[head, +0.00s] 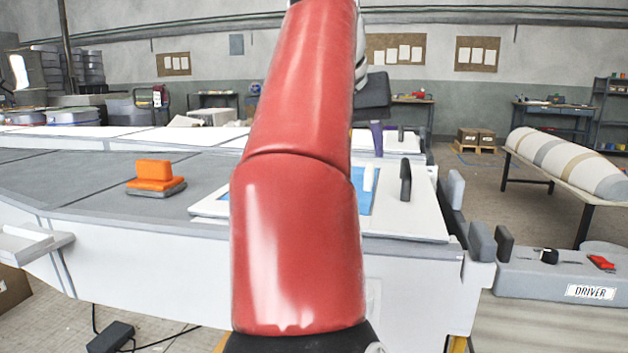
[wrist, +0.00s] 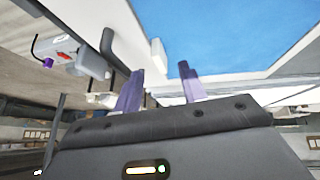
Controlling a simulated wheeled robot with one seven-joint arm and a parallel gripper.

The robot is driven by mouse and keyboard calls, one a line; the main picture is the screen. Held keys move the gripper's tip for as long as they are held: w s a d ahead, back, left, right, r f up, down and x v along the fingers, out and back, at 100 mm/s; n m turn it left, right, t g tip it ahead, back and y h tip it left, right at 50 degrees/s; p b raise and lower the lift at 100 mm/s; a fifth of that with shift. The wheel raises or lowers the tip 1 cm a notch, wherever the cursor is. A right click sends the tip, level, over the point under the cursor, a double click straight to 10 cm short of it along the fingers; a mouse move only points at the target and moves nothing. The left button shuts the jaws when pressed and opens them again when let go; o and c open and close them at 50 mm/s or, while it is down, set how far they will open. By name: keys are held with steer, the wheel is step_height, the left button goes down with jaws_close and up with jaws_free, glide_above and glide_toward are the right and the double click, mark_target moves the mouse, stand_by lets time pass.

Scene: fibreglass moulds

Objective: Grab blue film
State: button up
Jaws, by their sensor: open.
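The blue film (head: 366,203) lies flat on a white board (head: 425,222) on the mould table; my red arm hides its middle in the head view. In the wrist view the blue film (wrist: 225,35) fills the upper right, beyond the fingertips. My gripper (wrist: 161,68) has two purple fingers spread apart with nothing between them. In the head view a purple finger (head: 376,138) shows just right of my arm, appearing above and behind the board. The fingers look apart from the film.
A dark upright handle (head: 405,180) and a small white block (head: 369,178) stand on the board. An orange block on a grey pad (head: 155,176) sits to the left. A grey unit marked DRIVER (head: 590,280) is at the right. The grey mould surface (head: 90,185) is mostly clear.

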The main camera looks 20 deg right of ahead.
mark_target(368, 169)
steer(key=x, duration=0.6)
steer(key=shift+w+d+r, duration=0.15)
steer(key=shift+d+r, duration=0.05)
steer(key=shift+d, duration=0.05)
jaws_close()
